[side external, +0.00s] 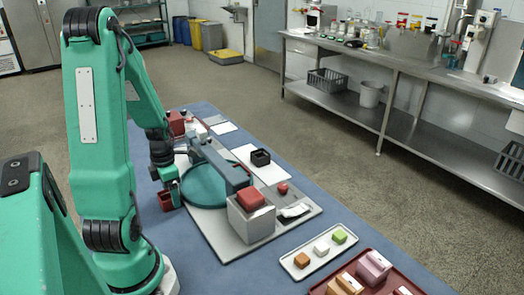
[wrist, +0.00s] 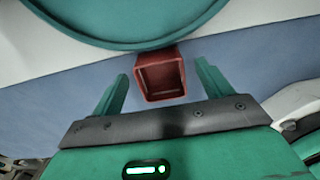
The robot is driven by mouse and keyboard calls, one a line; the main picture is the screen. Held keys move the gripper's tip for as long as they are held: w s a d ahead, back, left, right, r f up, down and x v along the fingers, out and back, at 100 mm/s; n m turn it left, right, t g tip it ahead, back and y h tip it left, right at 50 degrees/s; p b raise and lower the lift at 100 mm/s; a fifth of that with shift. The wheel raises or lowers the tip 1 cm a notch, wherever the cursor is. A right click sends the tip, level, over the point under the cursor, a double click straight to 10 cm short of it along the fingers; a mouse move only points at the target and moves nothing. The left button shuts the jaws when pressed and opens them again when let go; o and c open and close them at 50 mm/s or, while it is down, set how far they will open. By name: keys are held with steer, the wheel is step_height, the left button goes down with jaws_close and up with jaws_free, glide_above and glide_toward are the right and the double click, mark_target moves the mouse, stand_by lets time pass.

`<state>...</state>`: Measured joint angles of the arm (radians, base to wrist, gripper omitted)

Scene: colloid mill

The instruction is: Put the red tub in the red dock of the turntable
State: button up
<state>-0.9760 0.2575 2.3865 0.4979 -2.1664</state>
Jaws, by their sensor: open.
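The red tub (wrist: 160,75) is a small open-topped box, upright on the blue table beside the turntable. In the side view the tub (side external: 165,201) is partly hidden by my gripper (side external: 170,186). In the wrist view my gripper (wrist: 163,72) is open, with one finger on each side of the tub and gaps between. The turntable (side external: 201,190) is a teal disc on a grey base plate, with a grey bar above it. Its rim (wrist: 120,40) shows at the top of the wrist view. I cannot make out a red dock on it.
A grey box (side external: 250,222) with a red top stands at the turntable's near right. A black tub (side external: 260,157) sits on a white sheet behind. A white tray (side external: 319,251) with small blocks and a dark red tray (side external: 405,283) lie at the front right.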

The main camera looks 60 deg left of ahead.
steer(key=shift+f, duration=0.7)
steer(key=c, duration=1.1)
steer(key=shift+r, duration=0.1)
steer(key=shift+r, duration=1.4)
steer(key=w+d+r, duration=0.1)
steer(key=d+r, duration=0.1)
steer(key=d, duration=0.1)
steer(key=w+d+r, duration=0.2)
steer(key=d+r, duration=0.1)
steer(key=d, duration=0.1)
steer(key=w+d+r, duration=0.2)
steer(key=d+r, duration=0.1)
steer(key=shift+d, duration=0.3)
steer(key=shift+w, duration=0.1)
